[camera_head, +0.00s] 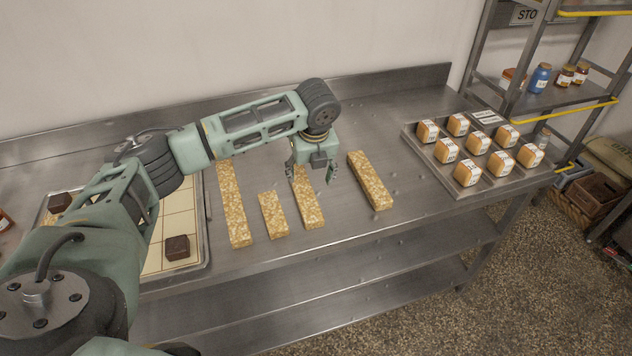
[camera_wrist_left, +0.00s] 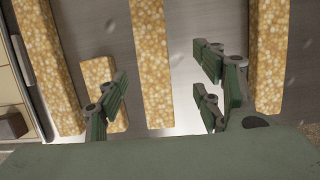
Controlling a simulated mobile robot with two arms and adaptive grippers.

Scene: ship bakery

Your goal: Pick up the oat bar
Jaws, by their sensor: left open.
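Several oat bars lie on the steel table. From left to right in the head view there is a long bar (camera_head: 233,207), a short bar (camera_head: 273,215), a long bar (camera_head: 307,203) and a bar (camera_head: 370,181) apart at the right. My left gripper (camera_head: 313,173) hangs over the far end of the third bar, open and empty. In the left wrist view the open fingers (camera_wrist_left: 163,103) stand either side of that long bar (camera_wrist_left: 151,62), with the short bar (camera_wrist_left: 99,78) by the left finger and the right bar (camera_wrist_left: 268,55) beyond the right fingers. The right gripper is not seen.
A tray (camera_head: 411,134) with several small labelled loaves stands at the right of the table (camera_head: 420,217). A gridded tray (camera_head: 205,244) with dark brown blocks (camera_head: 177,247) is at the left. A shelf rack (camera_head: 560,97) stands behind at the right.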

